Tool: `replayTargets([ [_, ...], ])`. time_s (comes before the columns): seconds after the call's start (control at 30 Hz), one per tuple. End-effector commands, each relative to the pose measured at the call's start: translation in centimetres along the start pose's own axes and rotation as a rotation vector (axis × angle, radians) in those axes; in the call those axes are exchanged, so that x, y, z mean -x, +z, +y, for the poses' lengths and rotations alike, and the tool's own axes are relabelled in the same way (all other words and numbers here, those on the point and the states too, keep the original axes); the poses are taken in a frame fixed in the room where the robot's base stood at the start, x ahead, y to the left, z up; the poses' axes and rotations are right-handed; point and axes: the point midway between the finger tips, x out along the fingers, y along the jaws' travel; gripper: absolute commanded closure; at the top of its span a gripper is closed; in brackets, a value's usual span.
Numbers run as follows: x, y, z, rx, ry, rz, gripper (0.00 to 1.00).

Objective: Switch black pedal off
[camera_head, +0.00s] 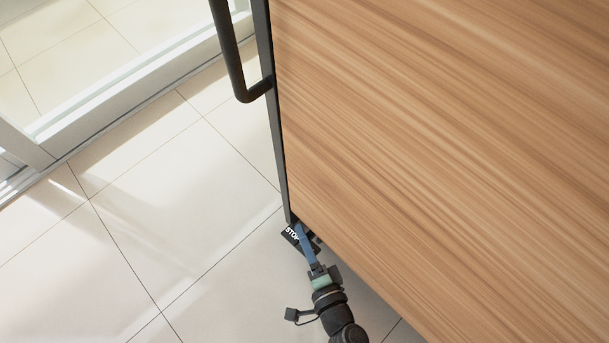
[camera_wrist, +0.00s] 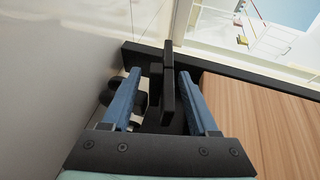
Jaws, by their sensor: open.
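The black pedal (camera_head: 291,236), marked with white "STOP" lettering, sticks out under the lower corner of a wood-panelled piece with a black frame. My gripper (camera_head: 303,236) reaches up to it from below in the head view, its blue finger overlapping the pedal's right side. In the wrist view my gripper (camera_wrist: 164,77) has its two blue fingers apart. A black upright plate (camera_wrist: 168,92), seen edge-on and likely the pedal, stands between them. I cannot tell whether a finger touches it. Dark round wheel parts (camera_wrist: 112,92) show by the left finger.
The wood panel (camera_head: 450,130) fills the right of the head view, close beside my arm. A black handle (camera_head: 235,60) is on its left edge. The tiled floor (camera_head: 130,220) at left is clear up to a white-framed glass door (camera_head: 110,85).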

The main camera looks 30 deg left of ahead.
Motion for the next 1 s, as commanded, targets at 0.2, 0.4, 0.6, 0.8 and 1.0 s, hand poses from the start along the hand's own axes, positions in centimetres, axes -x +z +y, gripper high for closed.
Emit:
replayTargets([
  [0.2, 0.03, -0.01, 0.0, 0.0, 0.0, 0.0, 0.76],
  [0.4, 0.04, -0.01, 0.0, 0.0, 0.0, 0.0, 1.0],
  [0.6, 0.03, 0.0, 0.03, -0.003, -0.007, -0.001, 1.0],
  [0.8, 0.01, 0.04, 0.19, -0.038, -0.08, -0.004, 1.0],
  [1.0, -0.01, 0.11, 0.25, -0.074, -0.17, -0.008, 1.0],
])
